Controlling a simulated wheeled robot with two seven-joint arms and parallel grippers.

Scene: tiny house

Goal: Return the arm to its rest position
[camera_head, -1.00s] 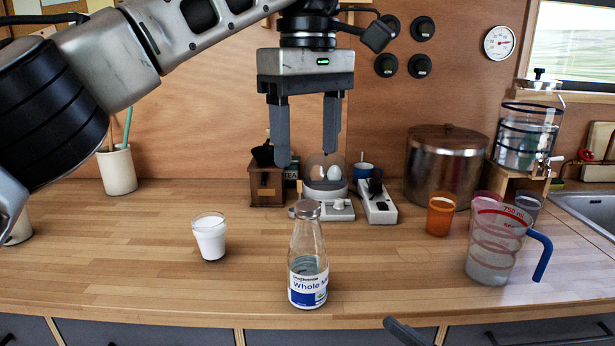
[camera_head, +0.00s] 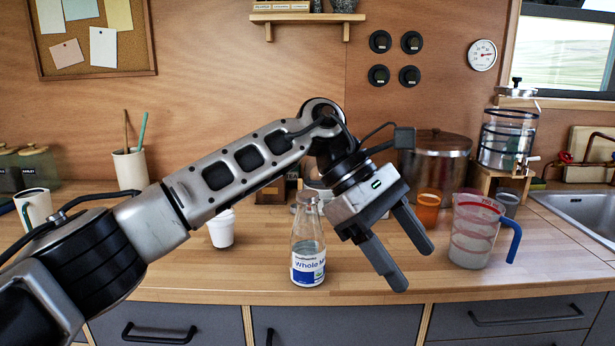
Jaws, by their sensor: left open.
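My left arm comes in from the left, and its gripper (camera_head: 415,267) is open and empty. The fingers point down and to the right, in front of the counter, between the milk bottle and the measuring jug. A cup of white liquid (camera_head: 221,232) stands behind my forearm, partly hidden. My right gripper is not in view.
A measuring jug (camera_head: 472,240) with a blue handle stands right of the gripper, near an orange cup (camera_head: 428,208). A metal pot (camera_head: 440,165) and a glass dispenser (camera_head: 505,140) stand behind. Grey drawers (camera_head: 350,325) are below the wooden counter (camera_head: 190,275).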

